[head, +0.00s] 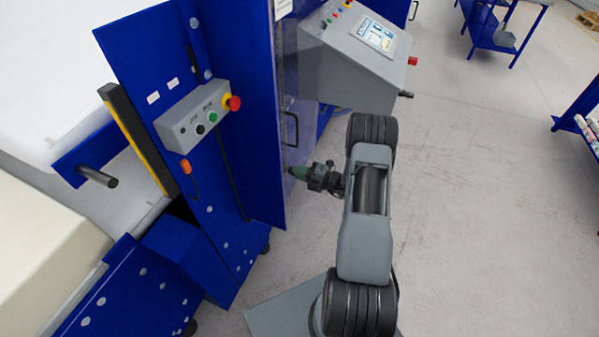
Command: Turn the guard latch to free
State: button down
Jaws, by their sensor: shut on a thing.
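My gripper (301,172) is at the end of my arm in the middle of the head view, at the lower part of the clear guard (302,110). Its dark greenish fingertips are shut at the guard's edge on what appears to be the guard latch. The latch itself is small and mostly covered by the fingers, so its angle cannot be told. A black handle (291,129) sits on the guard a little above my gripper.
A blue machine panel (240,60) stands left of the guard, with a grey button box (192,115) and red stop button (234,103). A tilted grey console (355,60) stands behind my gripper.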

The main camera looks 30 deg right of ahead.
jog(key=c, duration=1.2)
grip_release()
jog(key=shift+d, duration=0.1)
jog(key=b+v, duration=0.2)
jog(key=v, duration=1.1)
jog(key=shift+s+d, duration=0.2)
jog(key=shift+s, duration=0.1)
